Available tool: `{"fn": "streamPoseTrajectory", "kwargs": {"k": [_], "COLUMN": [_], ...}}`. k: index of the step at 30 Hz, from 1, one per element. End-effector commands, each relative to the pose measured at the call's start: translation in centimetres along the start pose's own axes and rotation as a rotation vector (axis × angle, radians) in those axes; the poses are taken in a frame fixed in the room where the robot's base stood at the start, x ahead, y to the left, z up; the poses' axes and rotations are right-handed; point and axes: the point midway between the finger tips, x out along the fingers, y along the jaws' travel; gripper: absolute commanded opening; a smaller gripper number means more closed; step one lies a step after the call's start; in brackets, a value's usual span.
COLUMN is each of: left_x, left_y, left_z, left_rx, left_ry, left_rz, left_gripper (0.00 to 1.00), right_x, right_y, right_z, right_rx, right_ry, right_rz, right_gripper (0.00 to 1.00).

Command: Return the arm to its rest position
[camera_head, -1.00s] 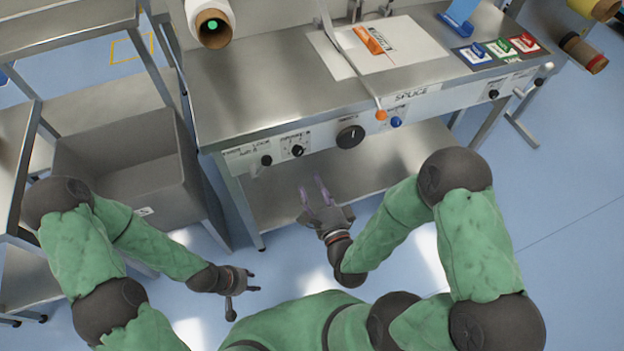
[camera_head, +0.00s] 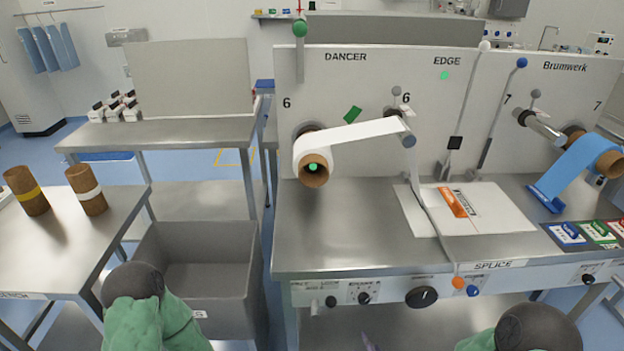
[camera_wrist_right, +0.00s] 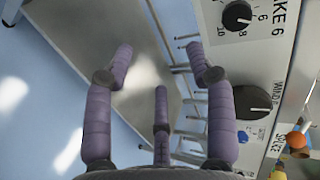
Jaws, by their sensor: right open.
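My right gripper (camera_wrist_right: 160,75) is open and empty in the right wrist view, its purple fingers spread apart. It hangs in front of the machine's front panel (camera_wrist_right: 250,50), with the knobs to its right. My left gripper is out of frame in the head view; only part of my left arm shows at lower left.
The splice table (camera_head: 330,235) with a knobbed panel stands ahead. A white roll (camera_head: 345,137) is threaded above it. A grey bin (camera_head: 215,312) stands to its left, beside a side table (camera_head: 60,245) with two cardboard cores. Blue floor lies under the gripper.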

Motion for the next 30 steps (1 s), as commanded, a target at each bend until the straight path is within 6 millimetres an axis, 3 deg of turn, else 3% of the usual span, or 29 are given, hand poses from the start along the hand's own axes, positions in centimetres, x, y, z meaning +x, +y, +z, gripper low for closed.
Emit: {"fn": "streamPoseTrajectory", "kwargs": {"k": [9, 18, 24, 30], "left_x": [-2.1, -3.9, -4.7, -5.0], "left_y": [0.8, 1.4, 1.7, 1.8], "left_z": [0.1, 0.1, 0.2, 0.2], "left_rx": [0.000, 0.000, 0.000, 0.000], "left_ry": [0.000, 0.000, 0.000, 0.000], "left_rz": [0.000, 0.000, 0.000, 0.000], "left_gripper": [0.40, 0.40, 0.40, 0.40], "right_x": [0.5, -2.5, -5.3, -6.7], "right_y": [6.1, 11.7, 14.2, 15.2], "right_z": [2.4, 5.6, 7.5, 8.3], "right_rx": [-0.346, -0.625, -0.745, -0.792], "right_ry": [-0.241, -0.596, -0.828, -0.938], "right_rz": [0.359, 0.596, 0.671, 0.688], "right_gripper": [0.56, 0.56, 0.56, 0.56]}}
